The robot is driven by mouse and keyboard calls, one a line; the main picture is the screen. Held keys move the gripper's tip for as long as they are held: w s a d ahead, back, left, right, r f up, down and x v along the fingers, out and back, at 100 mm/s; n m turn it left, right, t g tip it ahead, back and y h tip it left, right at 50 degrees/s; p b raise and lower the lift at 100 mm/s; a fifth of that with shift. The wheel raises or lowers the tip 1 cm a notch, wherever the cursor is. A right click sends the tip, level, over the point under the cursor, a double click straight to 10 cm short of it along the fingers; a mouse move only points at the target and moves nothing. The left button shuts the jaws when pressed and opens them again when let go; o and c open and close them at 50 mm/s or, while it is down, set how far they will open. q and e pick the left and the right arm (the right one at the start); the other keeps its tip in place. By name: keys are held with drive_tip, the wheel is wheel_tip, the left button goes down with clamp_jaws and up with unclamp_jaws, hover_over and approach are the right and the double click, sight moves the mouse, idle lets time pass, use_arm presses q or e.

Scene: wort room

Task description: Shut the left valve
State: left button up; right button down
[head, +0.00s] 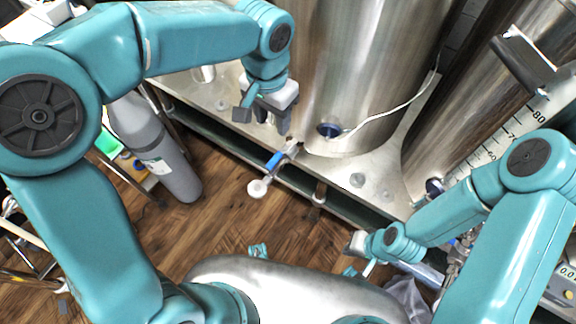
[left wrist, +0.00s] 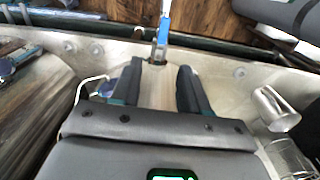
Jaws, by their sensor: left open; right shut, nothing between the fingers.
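A metal valve (head: 291,148) with a blue lever (head: 274,161) sits at the foot of the large steel tank, at the shelf's front edge. The lever points down-left toward a round white end piece (head: 258,188). In the left wrist view the blue lever (left wrist: 164,29) shows beyond the fingertips, roughly between them. My left gripper (head: 273,122) is open and empty, above the shelf and just short of the valve, apart from it. It also shows in the left wrist view (left wrist: 158,82). My right gripper (head: 359,268) is shut and empty, low at the right of my body.
The large steel tank (head: 362,65) stands behind the valve on a metal shelf (head: 226,118). A second steel cylinder (head: 452,105) with a scale stands at right. A grey gas bottle (head: 160,150) stands at left. Wooden floor (head: 225,222) lies open in front of the shelf.

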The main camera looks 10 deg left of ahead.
sight(273, 161)
use_arm(q)
drive_tip(key=f+b, duration=0.1)
drive_tip(key=f, duration=0.4)
drive_tip(key=f+b, duration=0.2)
drive_tip(key=f, duration=0.3)
drive_tip(key=f+b, duration=0.1)
drive_tip(key=f, duration=0.4)
drive_tip(key=shift+s+a+f, duration=0.1)
drive_tip(key=shift+s+a, duration=0.15)
use_arm(e)
wheel_tip(273, 161, down, 5)
drive_tip(key=shift+d, duration=0.15)
use_arm(q)
clamp_jaws()
